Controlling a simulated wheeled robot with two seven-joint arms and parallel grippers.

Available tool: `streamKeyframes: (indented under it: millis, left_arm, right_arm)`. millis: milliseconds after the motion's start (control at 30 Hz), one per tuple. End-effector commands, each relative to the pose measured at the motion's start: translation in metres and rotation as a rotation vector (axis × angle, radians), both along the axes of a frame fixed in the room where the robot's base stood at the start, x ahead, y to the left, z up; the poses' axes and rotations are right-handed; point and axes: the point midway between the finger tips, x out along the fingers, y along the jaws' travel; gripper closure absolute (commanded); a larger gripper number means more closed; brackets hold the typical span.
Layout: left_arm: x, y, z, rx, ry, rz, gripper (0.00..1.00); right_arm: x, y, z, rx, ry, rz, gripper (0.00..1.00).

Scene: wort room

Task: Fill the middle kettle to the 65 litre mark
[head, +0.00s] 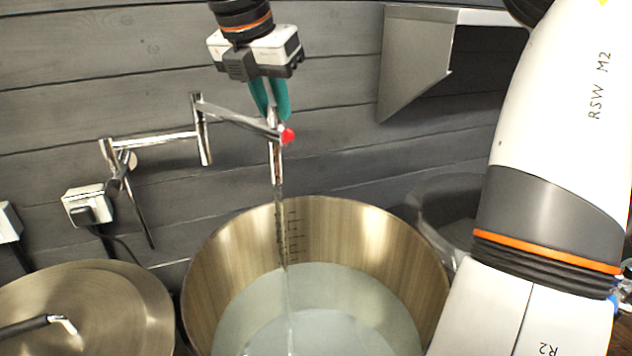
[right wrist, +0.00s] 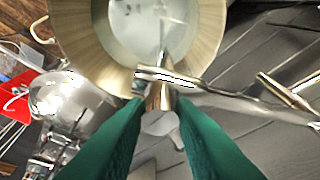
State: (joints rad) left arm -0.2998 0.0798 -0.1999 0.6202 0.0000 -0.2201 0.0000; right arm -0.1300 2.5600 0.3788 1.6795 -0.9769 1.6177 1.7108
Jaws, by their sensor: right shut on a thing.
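The open steel kettle (head: 215,270) in the middle holds clear water (head: 330,300). A ladder of dark marks (head: 293,235) runs up its inner far wall; the figures are too small to read, and the water surface lies near the lower end of the marks. A jointed chrome filler tap (head: 155,143) reaches from the wall over the kettle, and a thin stream falls from its spout (head: 276,168). My right gripper (head: 270,105), with green fingers, is shut on the tap's end near the red knob (head: 287,136). It also shows in the right wrist view (right wrist: 160,120). My left gripper is not in view.
A lidded kettle (head: 110,295) stands at the left, and a dark vessel (head: 450,205) at the right behind my arm. A wall socket (head: 88,205) with a plug is at the left. A grey metal bracket (head: 415,60) juts from the wall at upper right.

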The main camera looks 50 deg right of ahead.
Motion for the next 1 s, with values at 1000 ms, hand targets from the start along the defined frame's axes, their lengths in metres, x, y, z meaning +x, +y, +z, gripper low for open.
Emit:
streamKeyframes:
  millis: [1000]
  left_arm:
    - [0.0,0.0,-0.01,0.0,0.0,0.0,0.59]
  right_arm:
    - [-0.002,-0.001,0.001,-0.002,-0.005,0.411,0.99]
